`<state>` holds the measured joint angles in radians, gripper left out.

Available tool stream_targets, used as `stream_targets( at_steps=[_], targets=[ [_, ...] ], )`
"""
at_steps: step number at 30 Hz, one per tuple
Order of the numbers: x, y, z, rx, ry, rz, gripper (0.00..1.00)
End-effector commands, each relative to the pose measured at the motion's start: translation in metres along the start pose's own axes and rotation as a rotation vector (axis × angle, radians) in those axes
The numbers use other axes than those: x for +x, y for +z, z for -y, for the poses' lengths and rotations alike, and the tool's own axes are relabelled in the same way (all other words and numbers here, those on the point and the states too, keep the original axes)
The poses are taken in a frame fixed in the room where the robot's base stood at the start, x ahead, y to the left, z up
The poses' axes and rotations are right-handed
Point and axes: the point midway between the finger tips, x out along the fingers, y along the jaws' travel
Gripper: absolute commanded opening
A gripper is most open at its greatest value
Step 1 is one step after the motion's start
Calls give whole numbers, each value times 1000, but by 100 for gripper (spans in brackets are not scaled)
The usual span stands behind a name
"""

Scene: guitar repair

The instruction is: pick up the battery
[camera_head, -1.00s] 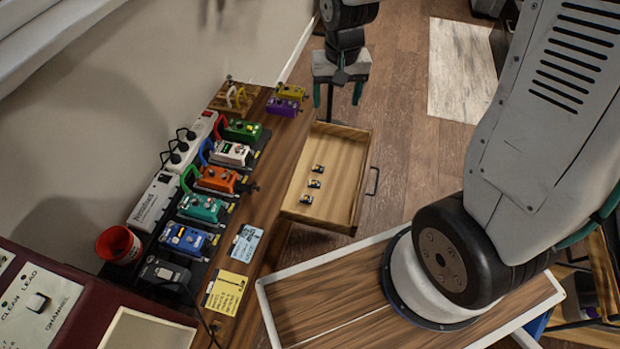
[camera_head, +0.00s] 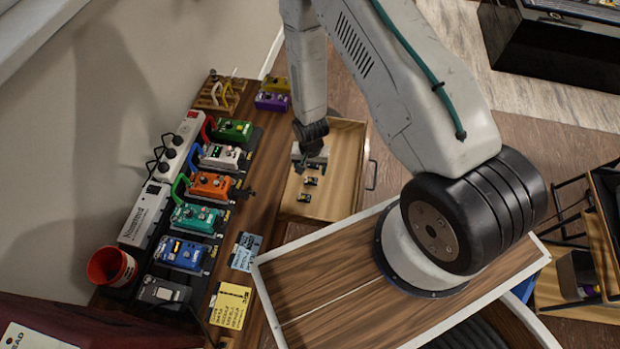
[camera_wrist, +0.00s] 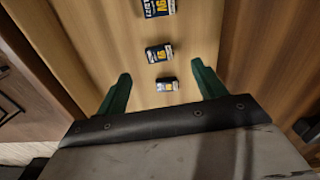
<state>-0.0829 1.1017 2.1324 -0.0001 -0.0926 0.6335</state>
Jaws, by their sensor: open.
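In the head view two show clearly, one (camera_head: 311,181) and another (camera_head: 304,198); my gripper hides most of the third. My gripper (camera_wrist: 161,70) is open and empty, with green fingers pointing into the drawer. The near battery appears between the fingers; its height below them is unclear.
The drawer's walls stand close around my gripper. The bench to the left holds several coloured guitar pedals (camera_head: 212,186), a power strip (camera_head: 175,155), a red cup (camera_head: 112,266), a yellow note (camera_head: 229,304) and a blue card (camera_head: 245,251).

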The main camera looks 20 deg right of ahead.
Motion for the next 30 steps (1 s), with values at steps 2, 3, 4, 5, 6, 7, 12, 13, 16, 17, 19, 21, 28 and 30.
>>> stream_targets(
  at_steps=[2,3,4,5,6,7,12,13,16,17,19,21,28,30],
  targets=[
    [9,1,1,-1,0,0,70],
    [14,2,1,-2,0,1,70],
    [17,2,2,-2,0,0,70],
    [20,2,2,-3,0,0,70],
    [24,2,2,-3,1,1,70],
    [27,2,2,-4,1,1,70],
    [50,-3,0,-4,1,1,70],
    [55,-3,-1,-4,1,1,70],
    [68,-4,-1,-4,1,1,70],
    [70,-4,-1,-3,0,0,70],
    [74,-4,-1,-3,0,0,70],
    [75,-4,-2,-2,0,0,70],
    [75,-5,-2,-1,0,0,50],
    [74,-5,-2,-1,0,0,31]
  ],
)
